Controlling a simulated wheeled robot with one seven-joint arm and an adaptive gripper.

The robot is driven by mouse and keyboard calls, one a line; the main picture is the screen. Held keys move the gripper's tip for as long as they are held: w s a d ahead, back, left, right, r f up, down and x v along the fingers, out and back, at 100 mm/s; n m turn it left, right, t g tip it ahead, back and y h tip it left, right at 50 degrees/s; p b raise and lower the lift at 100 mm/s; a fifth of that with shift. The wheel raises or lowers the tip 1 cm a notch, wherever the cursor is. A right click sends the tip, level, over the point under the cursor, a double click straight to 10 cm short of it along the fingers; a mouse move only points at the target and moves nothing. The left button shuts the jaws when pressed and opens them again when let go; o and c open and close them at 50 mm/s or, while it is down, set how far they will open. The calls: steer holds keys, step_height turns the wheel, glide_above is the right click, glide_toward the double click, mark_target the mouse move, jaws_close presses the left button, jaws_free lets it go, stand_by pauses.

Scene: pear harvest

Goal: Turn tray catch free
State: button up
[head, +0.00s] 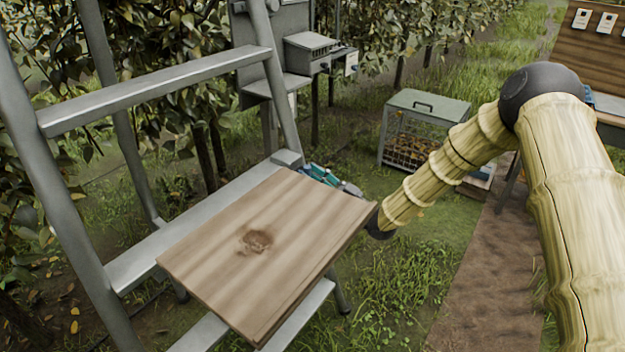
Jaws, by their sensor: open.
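The wooden tray (285,250), a brown board with a dark knot, juts out from the grey metal ladder (160,90). My gripper (318,172), with teal and grey parts, shows just beyond the tray's far edge, close to the ladder's right rail. It is open, and the tray hides its lower part and part of my wrist. A small grey block (287,158) sits where the rail meets the tray's far corner, just left of my gripper. I cannot make out the tray catch, nor whether my gripper touches anything.
A lidded wire crate (425,105) stands on the grass beyond my forearm. A wooden board with white tags (590,50) is at the top right. Leafy trees fill the left; a dirt path (480,265) lies right.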

steer(key=v, duration=1.2)
stand_by(0.3)
steer(key=s+f+m+h+p, duration=0.2)
steer(key=s+f+m+h, duration=0.4)
steer(key=f, duration=0.5)
steer(key=s+f+m+h+p, duration=0.2)
steer(key=s+f+m+h, duration=0.1)
steer(key=s+f+h, duration=0.6)
steer(key=s+d+f+m+g+h+p, duration=0.1)
steer(key=s+d+f+g, duration=0.1)
steer(key=s, duration=0.8)
steer(key=s+d+f+m+g+h+p, duration=0.1)
steer(key=s+d+g, duration=0.3)
steer(key=s, duration=0.6)
steer(key=s+d+f+m+g+h+p, duration=0.1)
steer(key=s+d+f+m+g+h, duration=0.1)
steer(key=s+d, duration=0.4)
steer(key=s+f+g+h, duration=0.1)
steer(key=s, duration=0.3)
steer(key=shift+s+d+g, duration=0.2)
steer(key=shift+s+g, duration=0.1)
steer(key=shift+s, duration=0.1)
steer(key=shift+c, duration=0.2)
